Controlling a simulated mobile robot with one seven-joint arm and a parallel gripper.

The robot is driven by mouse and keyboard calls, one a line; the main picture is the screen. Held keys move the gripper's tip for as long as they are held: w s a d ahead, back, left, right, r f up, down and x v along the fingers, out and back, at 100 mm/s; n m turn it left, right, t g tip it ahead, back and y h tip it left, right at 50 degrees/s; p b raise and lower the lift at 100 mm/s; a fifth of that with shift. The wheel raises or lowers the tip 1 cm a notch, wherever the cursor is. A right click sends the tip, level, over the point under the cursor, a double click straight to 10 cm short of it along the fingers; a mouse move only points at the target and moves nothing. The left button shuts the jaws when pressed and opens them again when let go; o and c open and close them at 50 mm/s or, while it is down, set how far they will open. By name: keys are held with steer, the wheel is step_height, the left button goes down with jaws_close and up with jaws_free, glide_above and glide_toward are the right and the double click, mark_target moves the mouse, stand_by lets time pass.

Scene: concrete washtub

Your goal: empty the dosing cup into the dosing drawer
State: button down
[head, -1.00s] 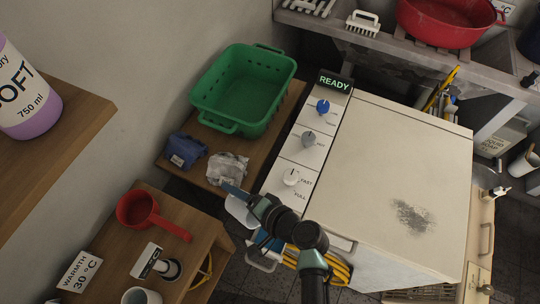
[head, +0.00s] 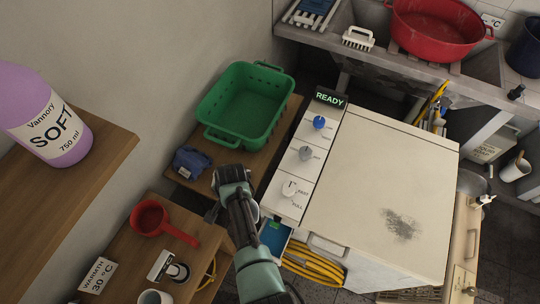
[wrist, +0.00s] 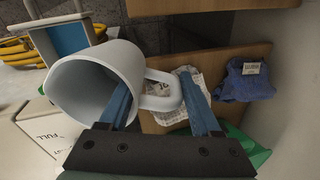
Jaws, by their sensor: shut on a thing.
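My gripper (wrist: 157,84) is shut on the white dosing cup (wrist: 95,85), with its blue fingers at the cup's handle. In the wrist view the cup is tilted on its side, its mouth facing left. The visible inside looks pale, and I cannot tell whether anything is in it. The dosing drawer (wrist: 72,38) stands open at the upper left of the wrist view, beyond the cup, with a blue inside. In the head view the drawer (head: 274,236) is just right of my gripper (head: 230,190); my arm hides most of the cup there.
The cream washer (head: 375,190) has a panel reading READY. A green basket (head: 240,105) and a blue cloth (head: 192,162) are on the wooden shelf behind my gripper. A red ladle (head: 150,218) lies at lower left, and a yellow hose (head: 315,265) is below the drawer.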

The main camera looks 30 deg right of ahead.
steer(key=shift+w+a+f+g+b, duration=0.15)
steer(key=shift+w+f+g+b, duration=0.1)
steer(key=shift+w+b, duration=0.2)
steer(key=shift+w+a+f+g+b, duration=0.1)
steer(key=shift+w+f+g+b, duration=0.2)
steer(key=shift+b, duration=0.2)
steer(key=shift+w+r, duration=0.2)
step_height(320, 180, up, 6)
steer(key=p, duration=0.5)
steer(key=shift+s+f, duration=0.1)
steer(key=shift+f, duration=0.05)
steer(key=shift+f+h+b, duration=0.2)
steer(key=shift+h+b, duration=0.1)
steer(key=shift+b, duration=0.2)
steer(key=shift+f+g+b, duration=0.1)
steer(key=shift+g+b, duration=0.55)
steer(key=shift+b, duration=0.25)
steer(key=shift+r+g+h, duration=0.25)
steer(key=shift+g+h, duration=0.05)
steer(key=s+a+r+n+b, duration=0.1)
steer(key=s+a+r+n, duration=0.3)
steer(key=s+r+n, duration=0.4)
steer(key=s+n, duration=0.4)
steer(key=shift+r+b, duration=0.15)
steer(key=shift+b, duration=0.15)
